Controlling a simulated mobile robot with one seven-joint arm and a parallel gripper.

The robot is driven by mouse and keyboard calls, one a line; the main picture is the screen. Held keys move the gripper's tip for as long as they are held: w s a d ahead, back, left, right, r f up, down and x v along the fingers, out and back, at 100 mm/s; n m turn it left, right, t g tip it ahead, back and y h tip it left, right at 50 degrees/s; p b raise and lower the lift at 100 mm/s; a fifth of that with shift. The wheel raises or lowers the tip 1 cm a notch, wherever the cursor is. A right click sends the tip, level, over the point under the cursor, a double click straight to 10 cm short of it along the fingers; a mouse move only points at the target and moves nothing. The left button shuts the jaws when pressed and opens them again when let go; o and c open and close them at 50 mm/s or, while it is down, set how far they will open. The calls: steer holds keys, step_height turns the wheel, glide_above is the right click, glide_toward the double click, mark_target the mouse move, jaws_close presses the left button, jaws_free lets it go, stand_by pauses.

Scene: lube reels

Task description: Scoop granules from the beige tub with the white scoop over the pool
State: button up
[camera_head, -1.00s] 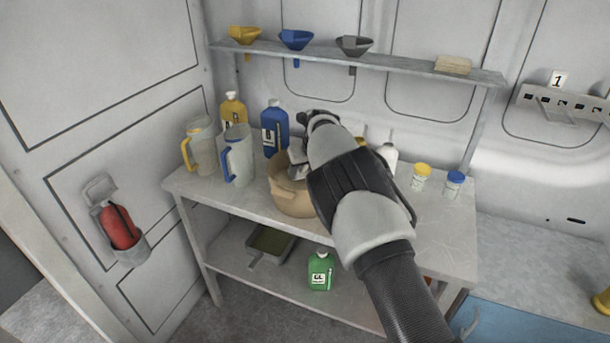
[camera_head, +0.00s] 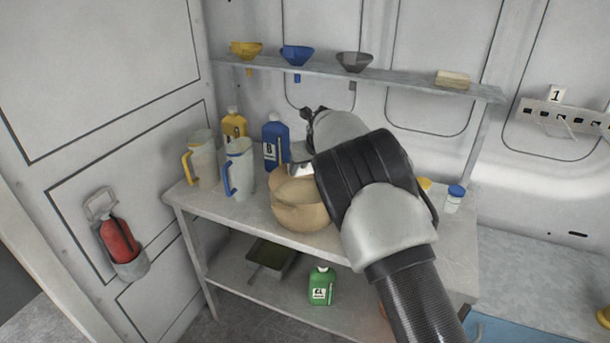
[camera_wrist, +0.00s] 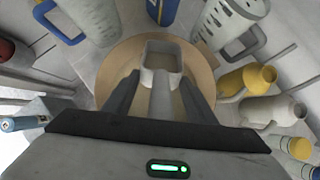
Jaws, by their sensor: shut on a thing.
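The beige tub (camera_head: 298,215) stands on the workbench, open at the top, and its round rim (camera_wrist: 108,66) surrounds the scoop in the wrist view. My gripper (camera_wrist: 160,88) is shut on the handle of the white scoop (camera_wrist: 161,53). The scoop's square bowl is over or inside the tub's mouth; its exact height is unclear. The inside of the bowl looks beige, and I cannot tell whether granules lie in it. In the head view my arm hides the tub's right side and most of the scoop. I cannot make out a pool on the floor.
Two jugs, one yellow-handled (camera_head: 201,160) and one blue-handled (camera_head: 238,168), stand left of the tub. A blue bottle (camera_head: 276,142) stands behind it. A shelf with funnels (camera_head: 296,54) hangs above. A green bottle (camera_head: 321,286) and a tray (camera_head: 272,256) are below. A blue area (camera_head: 520,329) lies lower right.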

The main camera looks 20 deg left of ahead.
mark_target(307, 165)
steer(key=shift+s+d+r+t+y+b, duration=0.25)
steer(key=shift+r+t+y+b, duration=0.15)
steer(key=shift+b, duration=1.5)
steer(key=shift+s+d+r+t+y+b, duration=0.15)
steer(key=shift+r+t+y+b, duration=0.25)
steer(key=shift+b, duration=1.45)
steer(key=shift+s+r+b, duration=0.1)
steer(key=shift+b, duration=0.25)
steer(key=b, duration=0.3)
steer(key=shift+s+d+r+t, duration=0.15)
steer(key=shift+s+r+t, duration=0.05)
steer(key=shift+r+t, duration=0.2)
steer(key=shift+t+y, duration=0.6)
steer(key=shift+y, duration=0.2)
steer(key=r+b, duration=0.3)
steer(key=s+d+r+b, duration=0.1)
steer(key=b, duration=0.1)
steer(key=shift+r, duration=0.35)
steer(key=shift+s+d+r+b, duration=0.15)
steer(key=shift+r+b, duration=0.3)
steer(key=shift+r, duration=0.4)
